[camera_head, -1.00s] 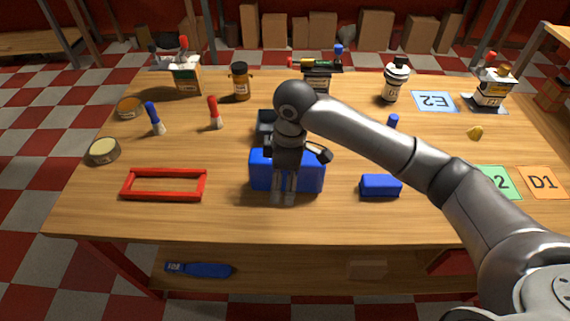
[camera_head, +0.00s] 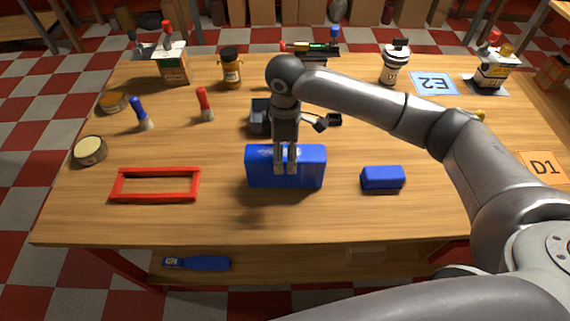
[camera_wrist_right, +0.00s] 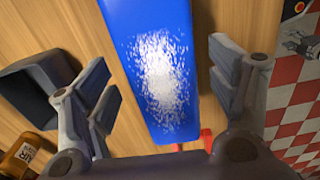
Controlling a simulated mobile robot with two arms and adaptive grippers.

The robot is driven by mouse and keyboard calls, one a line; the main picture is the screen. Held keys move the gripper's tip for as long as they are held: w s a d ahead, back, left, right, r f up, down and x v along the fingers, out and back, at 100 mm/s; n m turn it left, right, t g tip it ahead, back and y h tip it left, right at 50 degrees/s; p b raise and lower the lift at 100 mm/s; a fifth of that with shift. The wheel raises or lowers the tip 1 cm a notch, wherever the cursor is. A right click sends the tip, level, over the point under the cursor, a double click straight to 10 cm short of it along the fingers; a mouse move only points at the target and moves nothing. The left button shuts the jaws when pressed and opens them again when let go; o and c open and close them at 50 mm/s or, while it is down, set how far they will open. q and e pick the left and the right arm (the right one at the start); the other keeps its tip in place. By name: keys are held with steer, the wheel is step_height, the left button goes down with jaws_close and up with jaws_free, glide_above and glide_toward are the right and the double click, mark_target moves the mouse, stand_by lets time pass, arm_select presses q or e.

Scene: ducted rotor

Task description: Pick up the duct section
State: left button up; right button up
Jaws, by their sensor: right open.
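A large blue box-shaped piece (camera_head: 256,170) stands on the table at the middle; I take it for the duct section, though I cannot be sure. It also fills the middle of the right wrist view (camera_wrist_right: 155,70), with a bright glare patch on top. My right gripper (camera_head: 285,169) points down at this piece, its fingers overlapping the piece's top and front in the head view. In the right wrist view the right gripper (camera_wrist_right: 167,92) is open, one finger at each side of the blue piece, with gaps. I cannot tell its exact height. My left gripper is out of view.
A dark grey bin (camera_head: 259,116) stands just behind the blue piece. A small blue block (camera_head: 382,179) lies to the right, a red rectangular frame (camera_head: 155,199) to the left. Bottles and boxes line the back. The table's front strip is clear.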

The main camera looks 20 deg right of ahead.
step_height(320, 180, down, 4)
steer(key=shift+s+f+p, duration=0.1)
steer(key=shift+s+p, duration=0.05)
steer(key=shift+p, duration=0.2)
steer(key=shift+f, duration=0.15)
steer(key=c, duration=0.8)
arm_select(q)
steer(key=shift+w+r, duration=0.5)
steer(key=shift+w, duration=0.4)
arm_select(e)
steer(key=c, duration=0.4)
